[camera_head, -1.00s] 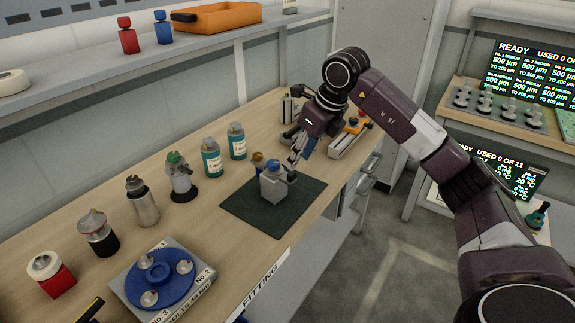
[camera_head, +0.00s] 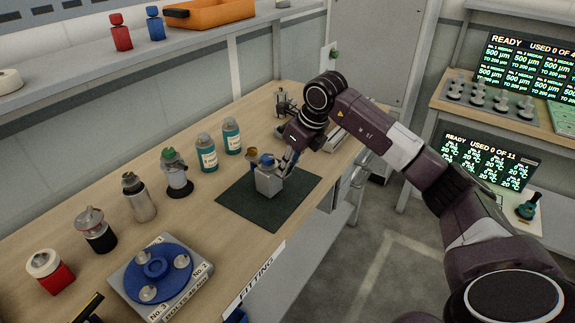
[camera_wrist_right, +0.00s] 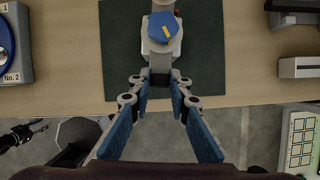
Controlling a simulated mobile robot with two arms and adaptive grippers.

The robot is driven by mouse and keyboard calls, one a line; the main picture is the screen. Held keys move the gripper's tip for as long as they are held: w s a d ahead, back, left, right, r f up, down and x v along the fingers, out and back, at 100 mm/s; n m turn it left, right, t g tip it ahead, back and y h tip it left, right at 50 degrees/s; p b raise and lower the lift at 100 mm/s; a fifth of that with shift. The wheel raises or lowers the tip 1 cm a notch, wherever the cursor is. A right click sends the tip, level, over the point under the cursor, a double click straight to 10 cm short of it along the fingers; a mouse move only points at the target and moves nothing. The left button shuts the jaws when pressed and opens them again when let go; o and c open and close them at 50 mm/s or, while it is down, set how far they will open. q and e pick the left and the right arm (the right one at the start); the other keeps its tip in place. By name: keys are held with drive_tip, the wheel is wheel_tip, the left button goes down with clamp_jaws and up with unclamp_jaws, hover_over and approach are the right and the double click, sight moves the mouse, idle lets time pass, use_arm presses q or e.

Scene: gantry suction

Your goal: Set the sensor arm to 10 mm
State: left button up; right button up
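A small grey device (camera_head: 268,182) with a blue cap (camera_head: 266,159) stands upright on a dark green mat (camera_head: 236,204). In the right wrist view the blue cap (camera_wrist_right: 163,27) has a yellow mark on top. A short grey arm (camera_wrist_right: 160,76) sticks out from the device toward my right gripper. My right gripper (camera_wrist_right: 159,88) is open, with one fingertip on each side of that arm's end; I cannot tell whether they touch it. In the head view my right gripper (camera_head: 287,161) is right beside the device and partly hidden by its own wrist.
Teal bottles (camera_head: 206,153), a metal flask (camera_head: 139,198) and a red-based jar (camera_head: 48,272) line the wooden bench. A blue round fixture (camera_head: 152,274) sits at the front left. My arm hides part of the bench's far right end.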

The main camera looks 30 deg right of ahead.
use_arm(q)
drive_tip(key=shift+s, duration=0.45)
use_arm(e)
clamp_jaws()
drive_tip(key=shift+w+r, duration=0.1)
drive_tip(key=shift+w+a, duration=0.15)
drive_tip(key=shift+w, duration=0.3)
use_arm(q)
drive_tip(key=shift+w, duration=0.25)
use_arm(e)
drive_tip(key=o, duration=0.8)
unclamp_jaws()
drive_tip(key=shift+s, duration=0.1)
drive_tip(key=v, duration=1.2)
